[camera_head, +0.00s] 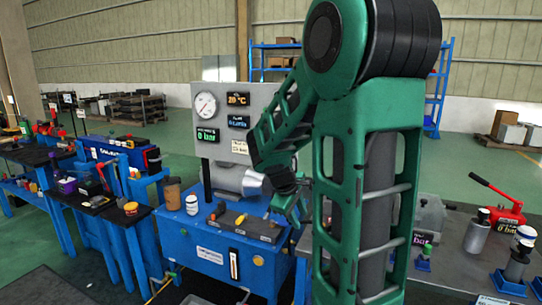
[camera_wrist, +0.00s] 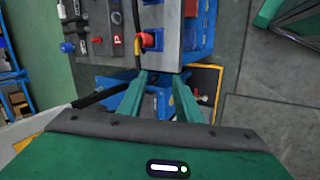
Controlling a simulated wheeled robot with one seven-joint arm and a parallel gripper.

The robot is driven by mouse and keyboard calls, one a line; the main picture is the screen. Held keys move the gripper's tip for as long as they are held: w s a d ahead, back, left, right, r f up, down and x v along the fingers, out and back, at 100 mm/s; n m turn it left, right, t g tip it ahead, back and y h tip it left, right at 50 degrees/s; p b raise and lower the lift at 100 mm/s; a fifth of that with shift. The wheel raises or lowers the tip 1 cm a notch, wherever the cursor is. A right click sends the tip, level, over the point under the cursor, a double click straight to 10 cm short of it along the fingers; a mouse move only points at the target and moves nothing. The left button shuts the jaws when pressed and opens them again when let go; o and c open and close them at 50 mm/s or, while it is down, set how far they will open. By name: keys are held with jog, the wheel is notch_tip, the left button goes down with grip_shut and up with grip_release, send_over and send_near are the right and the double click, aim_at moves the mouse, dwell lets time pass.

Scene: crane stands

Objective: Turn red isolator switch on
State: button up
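A red switch knob (camera_wrist: 148,40) sits on a blue mount at the edge of a grey panel in the wrist view. A dark and yellow cable runs just left of it. My gripper (camera_wrist: 163,77) shows two green fingers, spread apart with nothing between them. The fingertips are below the red knob in the picture and appear apart from it. In the head view my gripper (camera_head: 287,200) is small and partly hidden by my arm, beside the blue crane stand (camera_head: 205,240). I cannot clearly make out the red switch there.
A grey gauge panel (camera_head: 215,150) rises behind the stand. Blue benches with tools (camera_head: 95,200) stand at the left. A grey table (camera_head: 455,260) with a red hand pump (camera_head: 500,205) is at the right. Other knobs (camera_wrist: 85,25) sit left of the red knob.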

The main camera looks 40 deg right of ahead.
jog(key=w+d+r+n+t+h, duration=0.1)
jog(key=w+d+r+n+h, duration=0.3)
jog(key=w+n, duration=0.4)
jog(key=w+d+r+n+t+h, duration=0.2)
jog(key=w+d+n+h, duration=0.3)
jog(key=w, duration=0.5)
jog(key=w+r+n+t+h, duration=0.2)
jog(key=w+r+n+t, duration=0.1)
jog(key=w+n, duration=0.45)
jog(key=x, duration=1)
jog(key=shift+w+f, duration=0.15)
jog(key=shift+w, duration=0.3)
jog(key=shift+d, duration=0.1)
grip_shut()
